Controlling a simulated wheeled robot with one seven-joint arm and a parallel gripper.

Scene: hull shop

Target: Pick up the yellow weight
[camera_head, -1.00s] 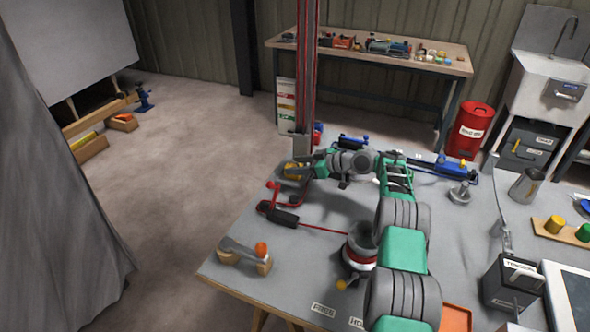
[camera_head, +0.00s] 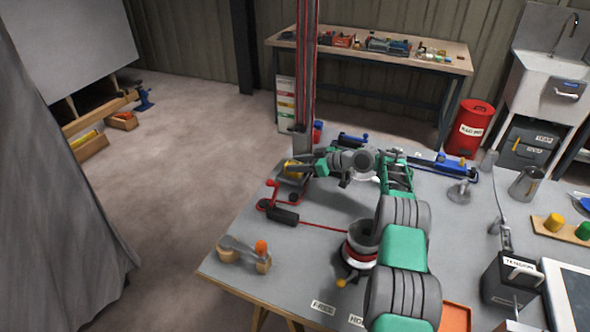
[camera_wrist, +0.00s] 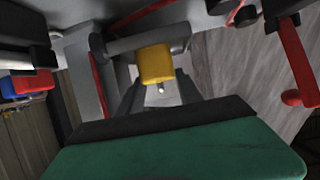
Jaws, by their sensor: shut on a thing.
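The yellow weight (camera_head: 293,167) is a small yellow block at the far left corner of the grey table, near the foot of the red column. In the wrist view it shows as a yellow block (camera_wrist: 155,63) with a small pale pin below it. My gripper (camera_head: 304,168) reaches left across the table and is shut on it, with a dark grey finger at each side in the wrist view. I cannot tell whether the weight is clear of the grey surface beneath it.
The red column (camera_head: 306,65) stands close to my gripper. A red crank (camera_head: 272,190) lies just in front. A red-and-white drum (camera_head: 360,250) stands mid-table. At right, a wooden board (camera_head: 548,236) holds a yellow and a green cylinder.

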